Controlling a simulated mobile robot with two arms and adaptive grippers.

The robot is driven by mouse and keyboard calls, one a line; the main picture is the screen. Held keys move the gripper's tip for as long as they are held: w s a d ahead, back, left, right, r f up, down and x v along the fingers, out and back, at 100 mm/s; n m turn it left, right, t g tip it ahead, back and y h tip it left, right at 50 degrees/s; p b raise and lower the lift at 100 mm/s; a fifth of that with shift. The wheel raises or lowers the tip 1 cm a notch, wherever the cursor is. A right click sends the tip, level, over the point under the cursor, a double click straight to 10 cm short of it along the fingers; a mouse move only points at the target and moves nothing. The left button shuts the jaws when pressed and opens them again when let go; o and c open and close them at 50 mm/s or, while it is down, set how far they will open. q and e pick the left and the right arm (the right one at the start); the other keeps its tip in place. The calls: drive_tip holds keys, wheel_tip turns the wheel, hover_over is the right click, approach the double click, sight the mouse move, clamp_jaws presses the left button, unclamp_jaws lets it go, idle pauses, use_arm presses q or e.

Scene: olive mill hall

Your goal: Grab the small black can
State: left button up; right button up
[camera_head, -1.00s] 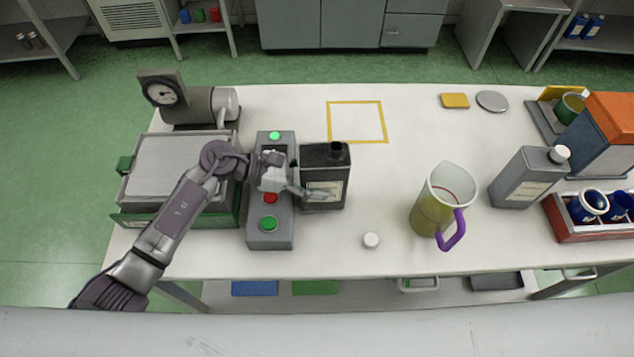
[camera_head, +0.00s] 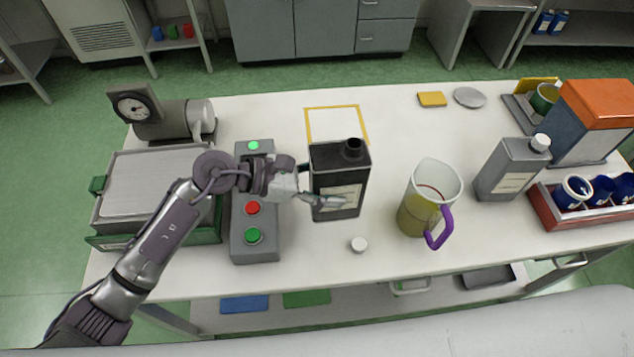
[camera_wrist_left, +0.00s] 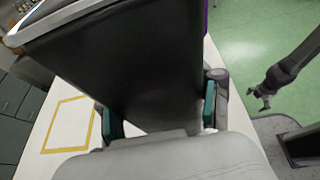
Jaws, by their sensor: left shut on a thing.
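The small black can (camera_head: 343,172) is a dark upright oblong can with a pale label and a short open neck. My left gripper (camera_head: 318,190) is shut on it from the left, one finger across its front near the label. In the left wrist view the can (camera_wrist_left: 130,70) fills the space between the two teal-padded fingers (camera_wrist_left: 160,122). The can appears raised a little off the table. In the left wrist view my right gripper (camera_wrist_left: 261,98) hangs over the green floor, small, empty, with its fingers apart.
A grey button box (camera_head: 254,215) stands just left of the can. A yellow outlined square (camera_head: 335,121) lies behind. A grey can (camera_head: 510,170) stands further right.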

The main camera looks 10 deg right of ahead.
sight(367, 187)
use_arm(q)
drive_tip(key=shift+s+d+r+b, duration=0.25)
drive_tip(key=shift+s+d+r, duration=0.5)
drive_tip(key=shift+d, duration=0.25)
drive_tip(key=shift+s+d+r+b, duration=0.2)
drive_tip(key=shift+s+d+r, duration=0.5)
drive_tip(key=shift+d, duration=0.25)
drive_tip(key=shift+r, duration=0.1)
